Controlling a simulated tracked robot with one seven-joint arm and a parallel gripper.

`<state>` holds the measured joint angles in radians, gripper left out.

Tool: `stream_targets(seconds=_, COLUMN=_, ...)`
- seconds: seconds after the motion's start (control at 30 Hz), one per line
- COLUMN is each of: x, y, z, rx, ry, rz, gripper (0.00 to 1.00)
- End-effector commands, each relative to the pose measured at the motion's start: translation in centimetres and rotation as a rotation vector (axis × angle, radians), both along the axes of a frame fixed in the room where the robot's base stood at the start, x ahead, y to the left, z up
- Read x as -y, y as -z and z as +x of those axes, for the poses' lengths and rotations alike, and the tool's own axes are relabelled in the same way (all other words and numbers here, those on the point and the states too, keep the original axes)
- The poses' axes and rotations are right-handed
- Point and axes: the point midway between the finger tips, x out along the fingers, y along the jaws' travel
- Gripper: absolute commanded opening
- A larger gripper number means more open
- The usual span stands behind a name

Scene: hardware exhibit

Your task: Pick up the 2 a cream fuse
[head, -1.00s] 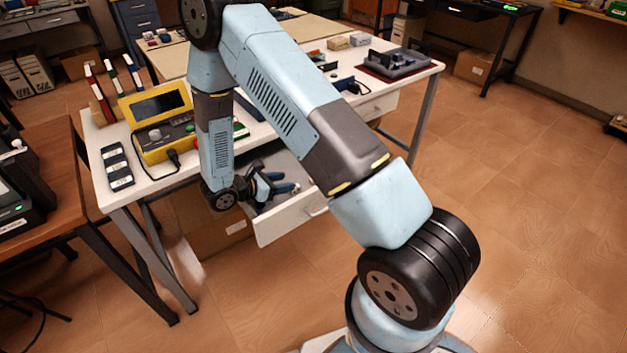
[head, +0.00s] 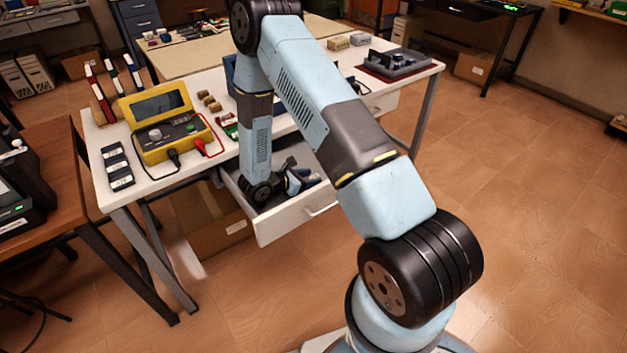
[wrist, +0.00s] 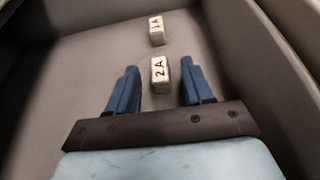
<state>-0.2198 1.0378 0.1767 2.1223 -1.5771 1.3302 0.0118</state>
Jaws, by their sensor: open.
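The cream fuse marked "2 A" (wrist: 160,73) lies on the grey drawer floor in the wrist view. My gripper (wrist: 160,78) is open, with blue fingers on either side of the 2 A fuse. The fuse sits between the fingertips, with a gap on both sides in the picture; I cannot tell the height of the fingers above the floor. A second cream fuse, marked "1 A" (wrist: 156,30), lies beyond it. In the head view my gripper (head: 308,181) is down inside the open drawer (head: 290,222), and the fuses are hidden there.
Grey drawer walls (wrist: 262,50) stand close on the right and along the left. Above the drawer is the white table (head: 150,190), carrying a yellow meter (head: 160,125) with leads and several small parts. A wooden bench (head: 45,160) stands at the left.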

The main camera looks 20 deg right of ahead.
Motion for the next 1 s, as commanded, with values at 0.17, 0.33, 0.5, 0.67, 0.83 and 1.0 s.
stream_targets(seconds=0.17, x=0.41, y=0.16, z=0.13, rx=0.001, ry=0.0, rz=0.0, gripper=0.51)
stream_targets(seconds=0.33, x=0.4, y=0.14, z=0.13, rx=0.001, ry=0.0, rz=0.0, gripper=0.47)
stream_targets(seconds=0.5, x=0.4, y=0.14, z=0.13, rx=0.001, ry=0.0, rz=0.0, gripper=0.31)
stream_targets(seconds=0.67, x=0.39, y=0.14, z=0.13, rx=0.001, ry=0.0, rz=0.0, gripper=0.16)
stream_targets(seconds=0.83, x=0.39, y=0.14, z=0.13, rx=0.001, ry=0.0, rz=0.0, gripper=0.0)
stream_targets(seconds=1.0, x=0.38, y=0.13, z=0.13, rx=0.001, ry=0.0, rz=0.0, gripper=0.0)
